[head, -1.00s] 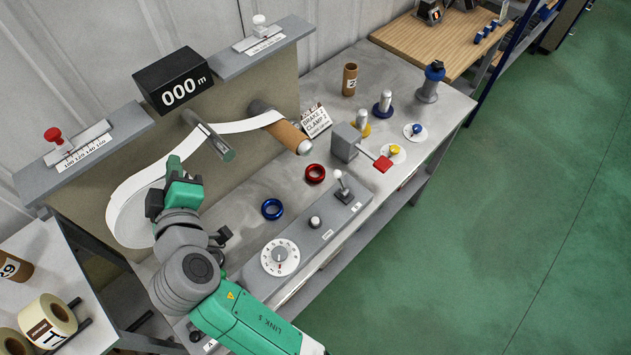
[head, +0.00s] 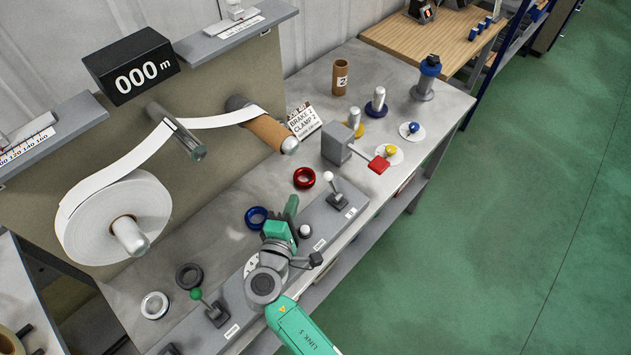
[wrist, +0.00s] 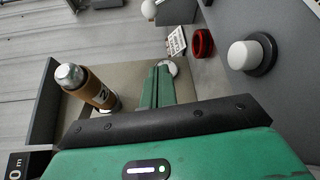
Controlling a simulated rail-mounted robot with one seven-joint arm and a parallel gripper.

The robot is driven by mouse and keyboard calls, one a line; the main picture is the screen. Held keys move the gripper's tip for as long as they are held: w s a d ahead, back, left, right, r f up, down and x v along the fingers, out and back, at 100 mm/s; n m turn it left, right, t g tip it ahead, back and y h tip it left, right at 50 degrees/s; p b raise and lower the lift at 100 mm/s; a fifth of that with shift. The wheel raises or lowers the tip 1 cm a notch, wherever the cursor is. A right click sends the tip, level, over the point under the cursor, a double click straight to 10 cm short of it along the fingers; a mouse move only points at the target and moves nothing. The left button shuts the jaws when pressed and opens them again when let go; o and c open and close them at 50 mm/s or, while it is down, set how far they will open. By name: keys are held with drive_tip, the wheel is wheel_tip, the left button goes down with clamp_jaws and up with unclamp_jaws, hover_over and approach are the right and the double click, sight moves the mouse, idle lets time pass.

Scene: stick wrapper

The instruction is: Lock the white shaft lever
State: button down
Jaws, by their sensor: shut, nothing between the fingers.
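A lever with a white ball knob (head: 328,176) stands on the long grey control panel (head: 318,215), near its far right end. Its short shaft rises from a dark base and tilts a little to the left. My gripper (head: 292,203) is over the panel to the left of this lever, apart from it. Its green fingers are shut and empty, and they also show in the wrist view (wrist: 158,72). A round white knob (head: 304,231) on the panel is just beside my gripper. My arm hides most of the numbered dial.
A blue ring (head: 256,218) and a red ring (head: 304,178) lie behind the panel. A green-knobbed lever (head: 197,295) stands at the panel's left end. A grey block with a red handle (head: 378,165) stands beyond the white lever. A big paper roll (head: 88,225) hangs at left.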

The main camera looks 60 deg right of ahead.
sight(332, 186)
drive_tip(key=d, duration=0.3)
drive_tip(key=s+d, duration=0.1)
drive_tip(key=d, duration=0.2)
drive_tip(key=s+d, duration=0.1)
drive_tip(key=d, duration=0.2)
drive_tip(key=shift+d+f, duration=0.1)
drive_tip(key=shift+f+b, duration=0.1)
drive_tip(key=shift+b, duration=0.5)
